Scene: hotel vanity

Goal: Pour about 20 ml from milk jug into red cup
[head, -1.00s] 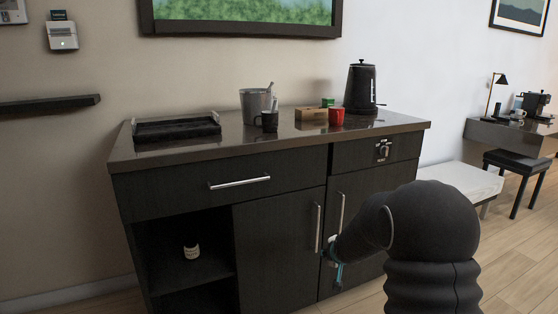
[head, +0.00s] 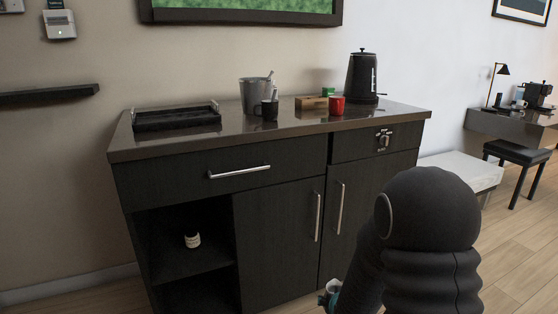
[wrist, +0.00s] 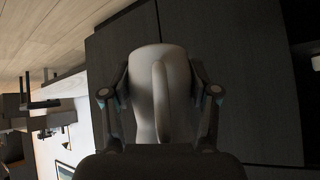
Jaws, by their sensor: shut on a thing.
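The red cup (head: 337,105) stands upright on the dark counter, right of the middle, in front of a wooden box. My gripper (wrist: 161,88) is shut on a pale jug with a handle, the milk jug (wrist: 146,65), which fills the middle of the wrist view. In the head view a small part of the milk jug (head: 332,287) shows low, in front of the cabinet doors and below the counter top. My arm hides most of the gripper there. The inside of the jug and of the cup cannot be seen.
On the counter (head: 290,133) are a black tray (head: 176,119), a metal bucket (head: 255,93), a black mug (head: 267,110), the wooden box (head: 311,103) and a black kettle (head: 362,76). Door handles (head: 339,208) stick out from the cabinet. The counter's front strip is clear.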

